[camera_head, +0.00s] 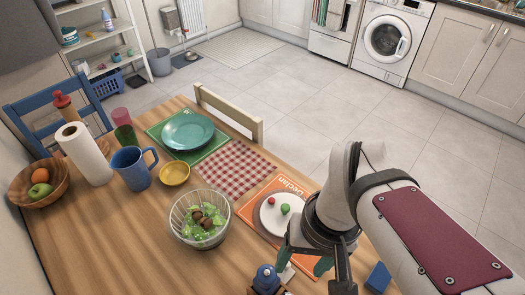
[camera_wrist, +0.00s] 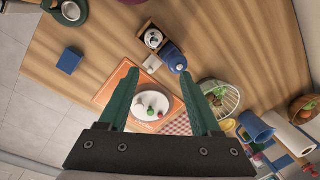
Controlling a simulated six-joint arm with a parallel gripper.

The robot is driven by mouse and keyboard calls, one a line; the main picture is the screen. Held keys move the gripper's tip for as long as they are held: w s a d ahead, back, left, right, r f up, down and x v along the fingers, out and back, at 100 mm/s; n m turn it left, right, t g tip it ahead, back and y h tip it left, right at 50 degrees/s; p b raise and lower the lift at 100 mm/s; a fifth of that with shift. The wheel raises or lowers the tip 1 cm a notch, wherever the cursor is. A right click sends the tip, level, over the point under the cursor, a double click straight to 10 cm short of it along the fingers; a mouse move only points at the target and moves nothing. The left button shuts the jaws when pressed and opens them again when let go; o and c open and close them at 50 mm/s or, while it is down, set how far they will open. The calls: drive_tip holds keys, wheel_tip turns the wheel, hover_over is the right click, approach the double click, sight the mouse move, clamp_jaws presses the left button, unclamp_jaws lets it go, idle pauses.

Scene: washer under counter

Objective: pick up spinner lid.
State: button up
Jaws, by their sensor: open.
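A round white disc (camera_head: 269,221) lies on the orange place mat (camera_head: 252,211), with a small red and a small green round thing on it. It looks like a plate or the spinner lid; I cannot tell which. It shows between my fingers in the wrist view (camera_wrist: 143,100). The clear spinner bowl (camera_head: 181,226) with green salad stands to its left in the head view, without a lid on it. My gripper (camera_wrist: 160,82) is open and empty above the table. In the head view my gripper (camera_head: 306,262) hides part of the mat.
A blue-topped thing (camera_head: 265,278) stands near my gripper, beside a small white piece (camera_wrist: 151,63). A blue block (camera_head: 378,277) lies to the right. A yellow bowl (camera_head: 175,173), blue jug (camera_head: 132,169) and paper roll (camera_head: 85,155) stand left. Bare wood is free at the front left.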

drive_tip(key=w+n+h, duration=0.1)
drive_tip(key=w+n, duration=0.9)
drive_tip(key=w, duration=0.3)
drive_tip(key=n, duration=0.9)
hover_over(285, 207)
wheel_tip(285, 207, down, 5)
drive_tip(key=shift+h, duration=0.3)
wheel_tip(285, 207, down, 16)
clamp_jaws()
